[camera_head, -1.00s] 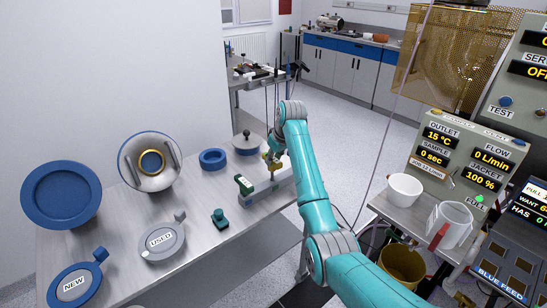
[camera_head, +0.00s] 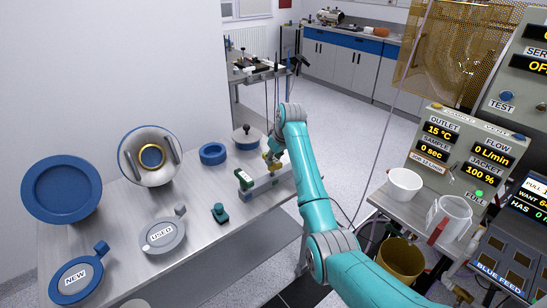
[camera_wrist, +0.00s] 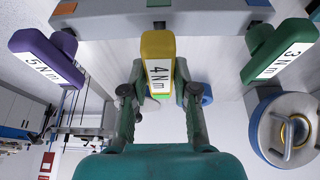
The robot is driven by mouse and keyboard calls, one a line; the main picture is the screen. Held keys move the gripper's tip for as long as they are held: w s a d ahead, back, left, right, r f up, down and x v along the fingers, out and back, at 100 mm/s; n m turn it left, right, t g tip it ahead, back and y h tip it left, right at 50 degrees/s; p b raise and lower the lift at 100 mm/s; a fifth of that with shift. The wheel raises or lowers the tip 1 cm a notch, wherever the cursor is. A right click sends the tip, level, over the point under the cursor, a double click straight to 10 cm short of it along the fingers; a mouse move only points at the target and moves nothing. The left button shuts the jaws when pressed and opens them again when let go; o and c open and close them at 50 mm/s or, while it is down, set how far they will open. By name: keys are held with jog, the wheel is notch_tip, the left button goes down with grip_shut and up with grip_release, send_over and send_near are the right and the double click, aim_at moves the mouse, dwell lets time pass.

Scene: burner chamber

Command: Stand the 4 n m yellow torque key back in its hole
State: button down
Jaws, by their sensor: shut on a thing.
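The yellow torque key (camera_wrist: 158,62), labelled 4 N m, is between the two fingers of my gripper (camera_wrist: 158,90) in the wrist view. My gripper is shut on it. In the head view my gripper (camera_head: 273,158) is over the grey key block (camera_head: 262,195) on the bench, with a bit of yellow showing at its tip. The block also shows in the wrist view (camera_wrist: 205,22), just beyond the yellow key. The key's lower end and its hole are hidden, so I cannot tell whether it is in the hole.
The purple 5 N m key (camera_wrist: 45,57) and green 3 N m key (camera_wrist: 280,52) flank the yellow one closely. The green key (camera_head: 244,180) stands at the block's near end. A blue ring (camera_head: 213,153) and a knobbed lidded dish (camera_head: 247,137) are nearby.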

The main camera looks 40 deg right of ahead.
jog(key=shift+f, duration=0.75)
jog(key=c, duration=0.8)
grip_release()
jog(key=v, duration=1.2)
